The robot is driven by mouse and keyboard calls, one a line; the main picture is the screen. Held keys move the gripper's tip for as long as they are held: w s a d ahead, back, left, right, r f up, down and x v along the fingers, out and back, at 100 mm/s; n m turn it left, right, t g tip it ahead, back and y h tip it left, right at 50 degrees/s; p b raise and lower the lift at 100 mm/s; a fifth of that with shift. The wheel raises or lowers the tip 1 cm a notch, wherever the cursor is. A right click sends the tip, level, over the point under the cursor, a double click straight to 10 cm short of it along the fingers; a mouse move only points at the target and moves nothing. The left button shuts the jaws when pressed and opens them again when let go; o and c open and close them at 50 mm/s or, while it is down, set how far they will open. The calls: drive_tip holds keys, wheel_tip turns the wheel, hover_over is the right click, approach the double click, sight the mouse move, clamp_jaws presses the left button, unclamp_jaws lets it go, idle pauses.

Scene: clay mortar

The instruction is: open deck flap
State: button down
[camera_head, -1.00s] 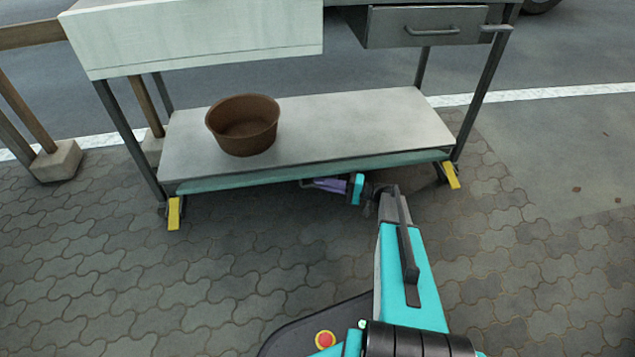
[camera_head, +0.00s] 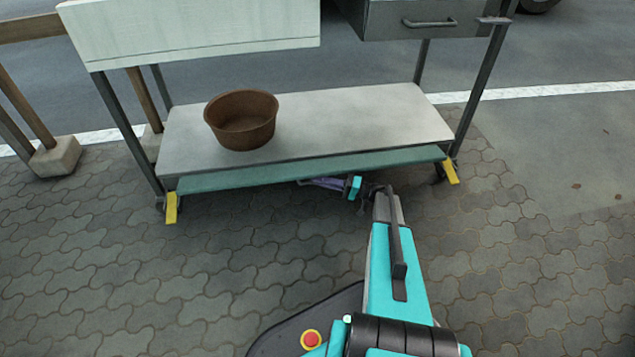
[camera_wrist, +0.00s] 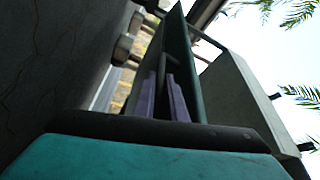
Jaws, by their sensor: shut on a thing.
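The deck flap (camera_head: 315,168) is a long green strip along the front edge of the cart's pale lower deck (camera_head: 330,122). It is tilted outward, so its upper face shows as a narrow band. In the wrist view the purple fingers (camera_wrist: 163,98) are shut on the green flap (camera_wrist: 182,55), which runs away from me.
A brown bowl (camera_head: 241,120) stands on the lower deck, left of centre. Yellow caster levers (camera_head: 171,207) stick out at the front legs. A closed drawer (camera_head: 415,22) is above right. The paving (camera_head: 240,270) in front is clear except for my own body.

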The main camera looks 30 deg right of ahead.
drive_tip(key=shift+w+a+r, duration=0.15)
drive_tip(key=shift+w+r, duration=0.05)
drive_tip(key=shift+r, duration=0.05)
drive_tip(key=c, duration=1.8)
unclamp_jaws()
drive_tip(key=shift+d, duration=0.2)
drive_tip(key=shift+s, duration=0.1)
drive_tip(key=shift+f+p+v, duration=0.2)
drive_tip(key=shift+p+v, duration=2.25)
drive_tip(key=shift+v, duration=4.4)
drive_tip(key=shift+a, duration=0.1)
